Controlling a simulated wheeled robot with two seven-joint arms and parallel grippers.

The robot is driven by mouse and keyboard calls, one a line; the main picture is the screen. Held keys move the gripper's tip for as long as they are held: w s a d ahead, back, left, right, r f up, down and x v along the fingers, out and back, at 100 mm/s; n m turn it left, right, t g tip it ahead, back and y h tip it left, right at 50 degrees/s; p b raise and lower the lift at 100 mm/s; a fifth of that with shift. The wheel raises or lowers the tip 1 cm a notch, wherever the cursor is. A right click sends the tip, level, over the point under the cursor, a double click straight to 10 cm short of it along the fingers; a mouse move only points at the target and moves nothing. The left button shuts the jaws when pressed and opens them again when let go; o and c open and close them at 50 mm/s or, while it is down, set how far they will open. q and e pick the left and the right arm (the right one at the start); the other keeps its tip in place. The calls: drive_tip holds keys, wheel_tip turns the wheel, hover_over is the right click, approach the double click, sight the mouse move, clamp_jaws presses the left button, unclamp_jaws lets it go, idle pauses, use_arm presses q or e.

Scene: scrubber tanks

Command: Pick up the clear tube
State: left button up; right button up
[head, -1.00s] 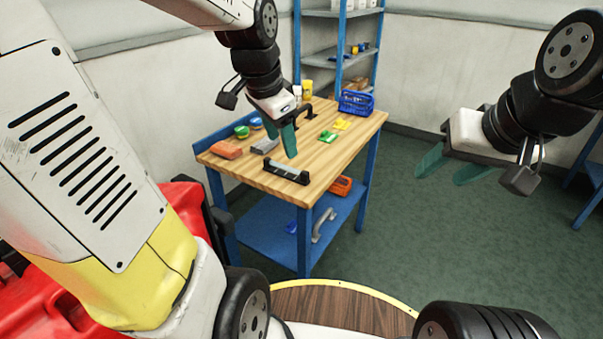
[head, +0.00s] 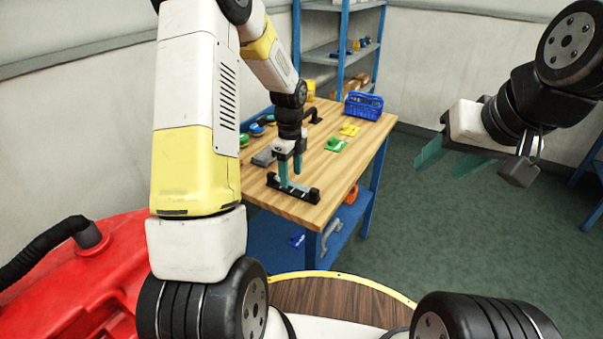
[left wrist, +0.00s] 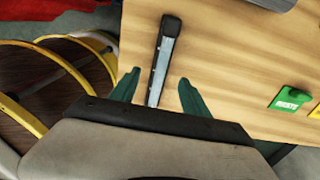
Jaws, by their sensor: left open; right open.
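The clear tube (head: 298,188) lies on a black holder with raised ends (head: 314,195) near the front edge of the wooden table. In the left wrist view the tube (left wrist: 157,84) runs between my left fingers. My left gripper (head: 290,178) points down over the tube, open, with one green finger to each side of it. It also shows in the left wrist view (left wrist: 158,77), with gaps between both fingers and the tube. Whether the fingertips are level with the tube, I cannot tell. My right gripper (head: 440,168) is open and empty, away from the table.
The table (head: 325,170) also holds a grey block (head: 264,157), green (head: 335,144) and yellow (head: 350,130) pieces and a blue basket (head: 363,105). A black handle (head: 314,114) stands farther back. A red machine (head: 85,285) is at lower left. The floor right of the table is clear.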

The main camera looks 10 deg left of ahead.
sight(292, 182)
use_arm(q)
wheel_tip(292, 182, down, 4)
drive_tip(key=shift+s+d+f, duration=0.1)
drive_tip(key=shift+d+f, duration=0.05)
drive_tip(key=shift+f, duration=0.05)
drive_tip(key=shift+c, duration=0.4)
clamp_jaws()
